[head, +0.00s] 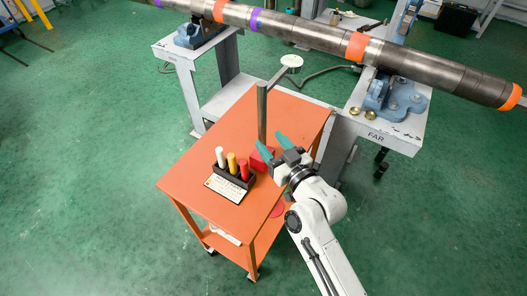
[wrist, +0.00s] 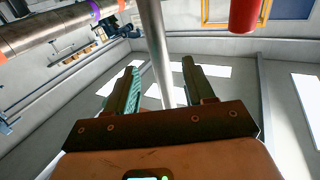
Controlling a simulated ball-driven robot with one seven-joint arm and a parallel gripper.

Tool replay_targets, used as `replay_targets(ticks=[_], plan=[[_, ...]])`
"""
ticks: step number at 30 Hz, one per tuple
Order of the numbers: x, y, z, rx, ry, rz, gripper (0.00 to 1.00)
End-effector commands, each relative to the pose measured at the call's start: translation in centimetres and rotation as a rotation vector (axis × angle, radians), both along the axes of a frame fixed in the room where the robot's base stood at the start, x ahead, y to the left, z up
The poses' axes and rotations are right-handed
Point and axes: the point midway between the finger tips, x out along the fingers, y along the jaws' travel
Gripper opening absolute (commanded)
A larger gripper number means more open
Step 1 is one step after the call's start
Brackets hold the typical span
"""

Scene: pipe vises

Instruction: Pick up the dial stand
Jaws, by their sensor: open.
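The dial stand has a grey upright post (head: 262,112), a thin arm and a round white dial (head: 292,62) at its top. Its red base (head: 261,158) rests on the orange cart (head: 290,112), partly hidden by my gripper. My gripper (head: 273,145) is open and empty, with its green fingers pointing at the lower post from the right. In the wrist view the post (wrist: 155,50) runs between the two fingers (wrist: 158,80), seen with a gap on each side. I cannot tell how deep it sits between them.
A dark holder (head: 233,180) with white, yellow and red markers stands on the cart left of the stand, behind a white label card (head: 226,188). A long steel pipe (head: 310,35) lies in blue vises (head: 392,97) on grey benches beyond. Green floor surrounds the cart.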

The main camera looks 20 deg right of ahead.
Motion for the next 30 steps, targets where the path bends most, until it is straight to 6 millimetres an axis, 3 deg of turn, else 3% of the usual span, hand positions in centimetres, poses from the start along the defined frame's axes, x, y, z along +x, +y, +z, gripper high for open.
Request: replay_targets(ticks=[10,20,30], plan=[[4.3,0.7,0.1,0.0,0.001,0.001,0.53],[4.9,0.8,0.0,0.0,0.0,0.001,0.53],[4.9,0.8,0.0,0.0,0.0,0.001,0.22]])
